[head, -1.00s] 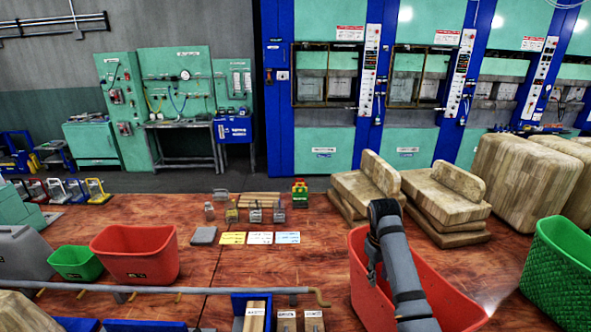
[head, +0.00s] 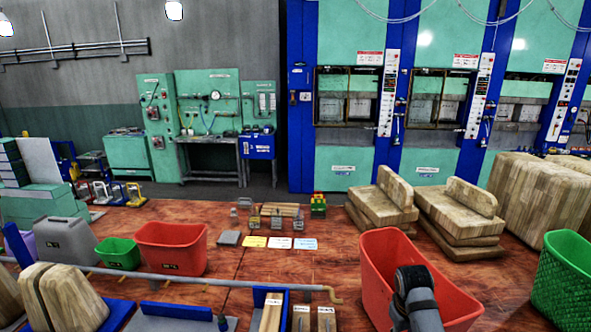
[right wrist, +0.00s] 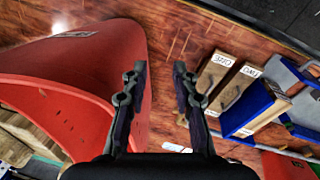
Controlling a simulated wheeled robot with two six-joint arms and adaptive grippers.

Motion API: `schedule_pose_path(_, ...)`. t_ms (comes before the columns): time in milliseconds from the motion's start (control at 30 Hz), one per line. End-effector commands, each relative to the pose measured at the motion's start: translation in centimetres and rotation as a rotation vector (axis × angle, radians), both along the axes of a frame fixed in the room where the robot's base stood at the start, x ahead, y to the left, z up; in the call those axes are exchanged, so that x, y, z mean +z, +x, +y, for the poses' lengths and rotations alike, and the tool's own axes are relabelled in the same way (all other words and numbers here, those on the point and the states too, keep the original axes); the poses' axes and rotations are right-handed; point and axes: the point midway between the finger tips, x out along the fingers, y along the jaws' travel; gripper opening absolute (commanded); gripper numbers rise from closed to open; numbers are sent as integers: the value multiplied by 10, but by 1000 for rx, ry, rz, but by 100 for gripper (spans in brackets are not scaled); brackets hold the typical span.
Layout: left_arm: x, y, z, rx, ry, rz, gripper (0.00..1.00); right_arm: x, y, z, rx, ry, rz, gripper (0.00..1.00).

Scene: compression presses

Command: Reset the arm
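My right arm (head: 415,300) comes in from the bottom edge of the head view, in front of the large red bin (head: 392,268). Its fingers are not clear there. In the right wrist view my right gripper (right wrist: 159,68) is open and empty, its two fingers apart. The red bin's wall (right wrist: 75,60) is close by on the left of the fingers, and bare table (right wrist: 170,35) shows between and beyond them. My left gripper is not in view.
Wooden blocks (head: 382,205) stand behind the bin, and a green basket (head: 565,275) is at the right. A smaller red bin (head: 170,248) is at the left, behind a long grey bar (head: 190,280). Labelled wooden pieces (right wrist: 215,72) lie right of the gripper.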

Motion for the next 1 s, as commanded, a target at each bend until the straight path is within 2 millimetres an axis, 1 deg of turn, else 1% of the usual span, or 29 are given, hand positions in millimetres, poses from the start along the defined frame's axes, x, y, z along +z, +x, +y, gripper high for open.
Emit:
schedule_pose_path(33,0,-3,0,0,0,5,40,-10,-12,1,-5,-1,-7,28)
schedule_pose_path(100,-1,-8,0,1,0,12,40,-22,-28,3,-14,-1,-25,28)
schedule_pose_path(167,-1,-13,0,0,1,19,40,-32,-45,4,-23,0,-42,28)
schedule_pose_path(267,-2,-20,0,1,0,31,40,-46,-75,8,-37,5,-76,28)
schedule_pose_path(300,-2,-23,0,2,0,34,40,-50,-89,10,-42,8,-88,28)
schedule_pose_path(433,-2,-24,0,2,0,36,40,-56,-128,17,-61,21,-131,28)
schedule_pose_path(600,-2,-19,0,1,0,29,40,-53,-171,24,-78,40,-174,28)
schedule_pose_path(767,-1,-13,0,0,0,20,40,-45,-202,31,-93,60,-206,28)
schedule_pose_path(933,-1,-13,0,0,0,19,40,-32,-231,38,-109,83,-236,28)
schedule_pose_path(1000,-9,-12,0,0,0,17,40,-60,-223,36,-112,81,-227,28)
